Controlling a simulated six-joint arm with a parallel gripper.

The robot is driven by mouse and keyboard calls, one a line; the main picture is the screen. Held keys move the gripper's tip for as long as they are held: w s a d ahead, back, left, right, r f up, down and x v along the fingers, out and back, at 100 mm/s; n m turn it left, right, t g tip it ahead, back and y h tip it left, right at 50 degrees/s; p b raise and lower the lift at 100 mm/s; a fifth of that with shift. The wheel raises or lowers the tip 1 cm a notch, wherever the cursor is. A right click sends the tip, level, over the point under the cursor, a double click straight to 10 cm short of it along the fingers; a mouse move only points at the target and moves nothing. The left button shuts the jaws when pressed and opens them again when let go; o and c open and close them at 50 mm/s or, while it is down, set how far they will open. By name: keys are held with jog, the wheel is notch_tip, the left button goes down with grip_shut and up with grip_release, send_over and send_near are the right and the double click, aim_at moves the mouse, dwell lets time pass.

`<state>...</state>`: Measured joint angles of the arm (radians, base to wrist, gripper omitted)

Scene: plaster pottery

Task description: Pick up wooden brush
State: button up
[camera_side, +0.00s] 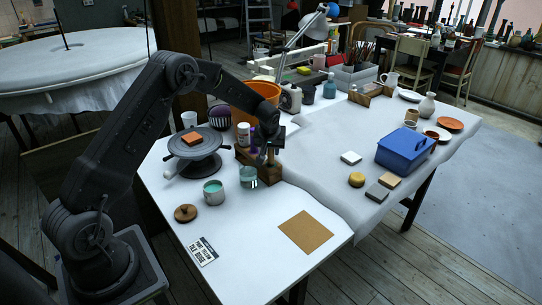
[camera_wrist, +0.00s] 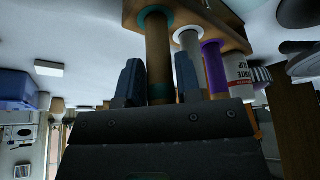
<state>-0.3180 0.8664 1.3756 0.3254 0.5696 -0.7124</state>
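A wooden brush handle with teal bands (camera_wrist: 159,60) stands in a wooden holder (camera_wrist: 215,18) in the wrist view. My gripper (camera_wrist: 158,78) has one finger on each side of this handle, close to it. Whether the fingers press on it cannot be told. Two more handles, one with a white collar (camera_wrist: 191,52) and one purple (camera_wrist: 214,68), stand just to its right. In the side view my gripper (camera_side: 265,148) is low over the wooden holder (camera_side: 268,174) and hides most of the handles.
A banding wheel (camera_side: 195,144) is to the left and an orange bucket (camera_side: 258,98) behind.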

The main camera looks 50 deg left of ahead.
jog(key=shift+w+a+f, duration=0.1)
jog(key=shift+w+f, duration=0.05)
jog(key=shift+f, duration=0.3)
jog(key=c, duration=0.5)
notch_tip(320, 180, up, 10)
jog(key=shift+r, duration=0.1)
jog(key=shift+c, duration=0.2)
